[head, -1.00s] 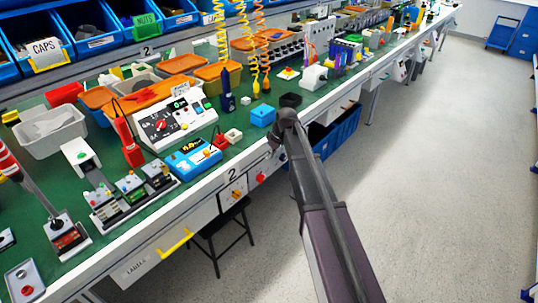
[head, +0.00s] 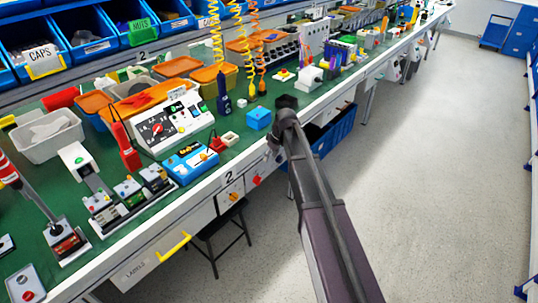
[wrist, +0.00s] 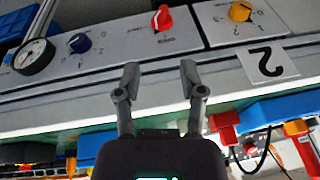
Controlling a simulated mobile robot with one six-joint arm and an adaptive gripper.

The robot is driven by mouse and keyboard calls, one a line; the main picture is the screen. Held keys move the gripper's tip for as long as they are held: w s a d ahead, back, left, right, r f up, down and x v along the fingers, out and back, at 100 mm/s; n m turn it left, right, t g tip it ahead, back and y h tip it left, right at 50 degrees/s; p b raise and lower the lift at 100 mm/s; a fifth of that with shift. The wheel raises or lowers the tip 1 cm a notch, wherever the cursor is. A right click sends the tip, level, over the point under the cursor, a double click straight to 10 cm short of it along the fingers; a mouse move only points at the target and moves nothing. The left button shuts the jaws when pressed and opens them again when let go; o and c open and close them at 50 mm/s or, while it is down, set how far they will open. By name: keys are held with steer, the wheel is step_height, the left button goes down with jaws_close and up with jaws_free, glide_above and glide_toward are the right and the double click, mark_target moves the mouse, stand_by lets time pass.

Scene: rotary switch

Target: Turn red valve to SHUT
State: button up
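The red valve is a red knob (wrist: 162,18) on a grey panel on the bench's front edge, near the top of the wrist view. Small lettering beside it appears inverted and is too blurred to read surely. Its setting I cannot tell. In the head view the knob is a small red spot (head: 256,181), left of my arm. My gripper (wrist: 160,82) is open and empty in the wrist view. In the head view the fingers cannot be made out.
A yellow knob (wrist: 240,11), a blue knob (wrist: 80,43) and a round gauge (wrist: 33,56) flank the red knob. A plate marked 2 (wrist: 268,62) is nearby. The crowded green bench (head: 100,262) lies left; open floor (head: 440,170) lies right. A stool (head: 222,238) stands under the bench.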

steer(key=s+d+m+h, duration=0.1)
steer(key=s+d+m, duration=0.3)
steer(key=s, duration=0.9)
steer(key=s+d+m+g+h, duration=0.1)
steer(key=s+d+m, duration=0.3)
steer(key=s, duration=0.9)
steer(key=shift+s+d+f+h, duration=0.2)
steer(key=shift+d+f+h, duration=0.2)
steer(key=shift+d+h, duration=0.2)
